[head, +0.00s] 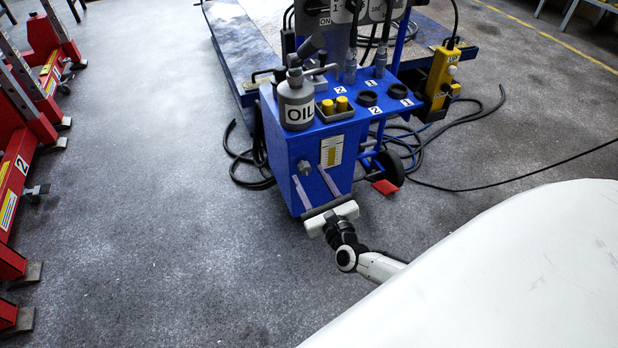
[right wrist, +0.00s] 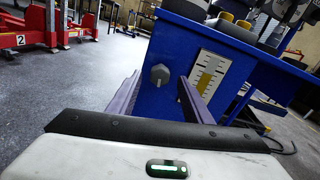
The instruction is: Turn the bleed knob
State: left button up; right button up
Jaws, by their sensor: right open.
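The bleed knob (head: 304,167) is a small grey hexagonal knob on the front face of the blue tank (head: 285,165). In the right wrist view the knob (right wrist: 160,75) shows between and just beyond my finger tips. My right gripper (head: 311,181) is open in front of the tank, its two long fingers pointing at the face, one on each side of the knob's line. In the right wrist view the gripper (right wrist: 158,88) holds nothing. I cannot tell whether the fingers overlap the knob in depth. My left gripper is not in view.
A yellow-marked gauge (head: 332,151) is right beside the knob. An oil can (head: 296,100) and yellow caps (head: 335,105) stand on top of the tank. Red jack stands (head: 20,150) are at the left. Black cables (head: 450,187) lie at the right.

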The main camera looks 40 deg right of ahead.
jog(key=shift+w+d, duration=0.1)
jog(key=shift+w, duration=0.5)
jog(key=c, duration=1.1)
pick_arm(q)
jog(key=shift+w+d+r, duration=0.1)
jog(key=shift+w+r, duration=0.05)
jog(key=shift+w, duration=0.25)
pick_arm(e)
jog(key=shift+o, duration=0.2)
